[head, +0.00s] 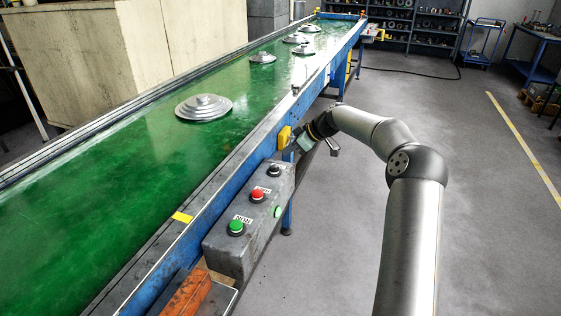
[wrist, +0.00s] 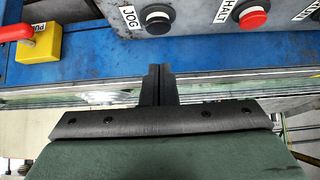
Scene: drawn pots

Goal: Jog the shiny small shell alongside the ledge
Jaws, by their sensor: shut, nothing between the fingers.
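Several grey metal lid-like shells lie on the green belt. The largest (head: 204,107) is nearest; smaller ones (head: 262,58) (head: 309,28) lie farther along. I cannot tell which is the task's small shell. The blue side rail (head: 180,240) runs along the belt's right edge. In the head view my gripper (head: 292,149) is small beside the rail; contact cannot be told.
A red button (head: 257,195), labelled HALT in the wrist view (wrist: 252,16), and a green RUN button (head: 236,228) are on the box. Open floor (head: 490,210) lies right.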

